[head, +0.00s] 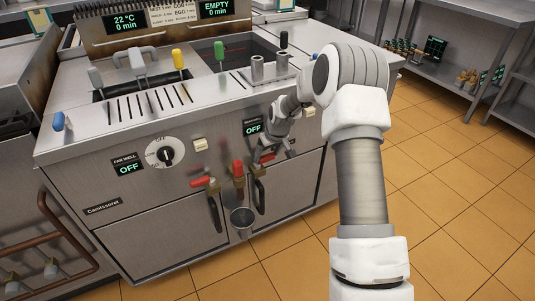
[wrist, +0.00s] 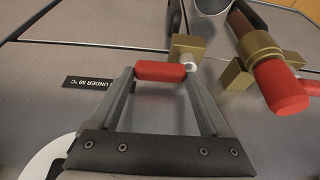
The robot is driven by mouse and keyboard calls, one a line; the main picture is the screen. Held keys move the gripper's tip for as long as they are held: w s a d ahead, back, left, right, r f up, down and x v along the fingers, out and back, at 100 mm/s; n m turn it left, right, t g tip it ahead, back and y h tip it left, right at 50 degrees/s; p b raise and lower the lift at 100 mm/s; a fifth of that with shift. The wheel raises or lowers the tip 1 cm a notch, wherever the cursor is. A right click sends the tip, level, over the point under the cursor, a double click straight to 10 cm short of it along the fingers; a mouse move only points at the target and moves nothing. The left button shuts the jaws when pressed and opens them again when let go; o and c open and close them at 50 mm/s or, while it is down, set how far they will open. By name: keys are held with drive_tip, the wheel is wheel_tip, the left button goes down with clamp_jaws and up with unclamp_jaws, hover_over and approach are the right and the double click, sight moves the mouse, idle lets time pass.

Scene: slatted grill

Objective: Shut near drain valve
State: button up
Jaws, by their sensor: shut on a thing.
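My gripper (head: 266,152) is at the front panel, low on its right half. In the wrist view my gripper (wrist: 160,74) is shut on a red valve handle (wrist: 159,71), which lies sideways between the fingertips. The handle joins a brass valve body (wrist: 188,47), also visible in the head view (head: 258,172). The fingers partly hide this handle in the head view. A middle valve with an upright red handle (head: 238,168) is beside it, apart from the fingers. A third valve with a sideways red handle (head: 202,181) is further left.
A metal bucket (head: 242,221) hangs below the middle valve. Cabinet doors with dark handles (head: 215,214) are below the panel. A dial (head: 166,154) is on the left part of the panel. Tiled floor (head: 450,200) is open to the right.

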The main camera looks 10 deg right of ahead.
drive_tip(key=o, duration=1.2)
drive_tip(key=p+v, duration=0.4)
drive_tip(key=v, duration=1.3)
drive_tip(key=shift+r, duration=0.2)
drive_tip(key=s+a+r+m+h, duration=0.1)
drive_tip(key=s+a+r+h, duration=0.15)
drive_tip(key=s+r, duration=1.25)
drive_tip(key=s+a+r+m+t+y, duration=0.1)
drive_tip(key=s+a+m, duration=0.1)
drive_tip(key=s, duration=1.7)
wheel_tip(320, 180, up, 16)
drive_tip(key=p, duration=1.6)
drive_tip(key=shift+r+p, duration=0.2)
drive_tip(key=shift+p, duration=0.1)
